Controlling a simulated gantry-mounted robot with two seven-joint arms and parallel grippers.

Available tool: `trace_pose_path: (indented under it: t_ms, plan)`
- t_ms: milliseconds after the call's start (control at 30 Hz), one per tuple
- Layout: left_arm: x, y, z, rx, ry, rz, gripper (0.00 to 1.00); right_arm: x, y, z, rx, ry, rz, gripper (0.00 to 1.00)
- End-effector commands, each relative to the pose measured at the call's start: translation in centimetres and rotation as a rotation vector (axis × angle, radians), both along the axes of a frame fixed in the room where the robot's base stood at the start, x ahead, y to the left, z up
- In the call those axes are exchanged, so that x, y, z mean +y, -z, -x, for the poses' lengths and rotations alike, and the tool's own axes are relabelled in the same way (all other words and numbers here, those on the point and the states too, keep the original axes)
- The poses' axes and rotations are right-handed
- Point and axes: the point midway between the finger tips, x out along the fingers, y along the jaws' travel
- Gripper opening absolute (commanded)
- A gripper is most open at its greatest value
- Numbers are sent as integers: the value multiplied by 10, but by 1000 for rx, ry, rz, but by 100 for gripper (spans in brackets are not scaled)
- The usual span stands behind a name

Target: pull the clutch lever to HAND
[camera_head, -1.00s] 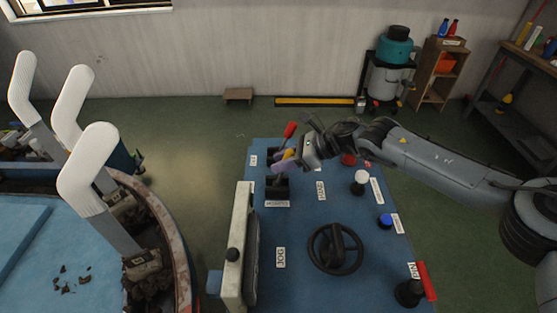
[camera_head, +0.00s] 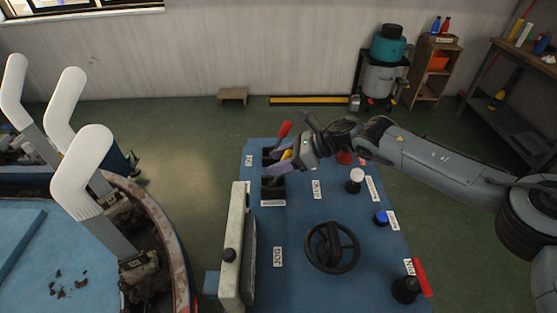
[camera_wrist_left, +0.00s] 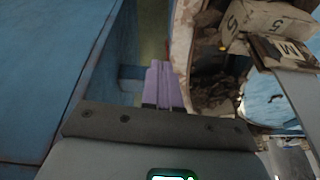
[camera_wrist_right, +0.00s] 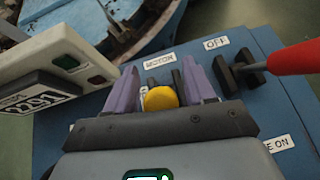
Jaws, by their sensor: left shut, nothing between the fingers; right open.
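A yellow-knobbed lever (camera_head: 287,154) stands at the back left of the blue control console. My right gripper (camera_head: 281,160) is over that lever. In the right wrist view, its purple fingers (camera_wrist_right: 163,92) stand apart on both sides of the yellow knob (camera_wrist_right: 161,98), open and not visibly closed on it. A red-handled lever (camera_head: 284,130) is just behind; its handle also shows in the right wrist view (camera_wrist_right: 296,58). My left gripper (camera_wrist_left: 164,86) shows only in the left wrist view, shut and empty.
The console (camera_head: 298,225) also carries a black handwheel (camera_head: 332,247), a white knob (camera_head: 355,179), a blue button (camera_head: 381,217) and a red-handled lever (camera_head: 421,277) at the front right. A grey panel box (camera_head: 236,245) rises along its left edge. White boarding forms (camera_head: 80,170) stand at the left.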

Motion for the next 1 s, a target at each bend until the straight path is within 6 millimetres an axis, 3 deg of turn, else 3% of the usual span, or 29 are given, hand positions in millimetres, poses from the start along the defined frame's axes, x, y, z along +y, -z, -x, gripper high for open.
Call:
trace_pose_path:
  t_ms: [600, 1000]
  plan:
    - [1, -25, 0, 0, 4, -7, 0, -75, -50, 15, 0, 1, 0, 54]
    - [3, -27, 0, 0, 8, -11, 0, -87, -56, 18, 0, 0, 0, 54]
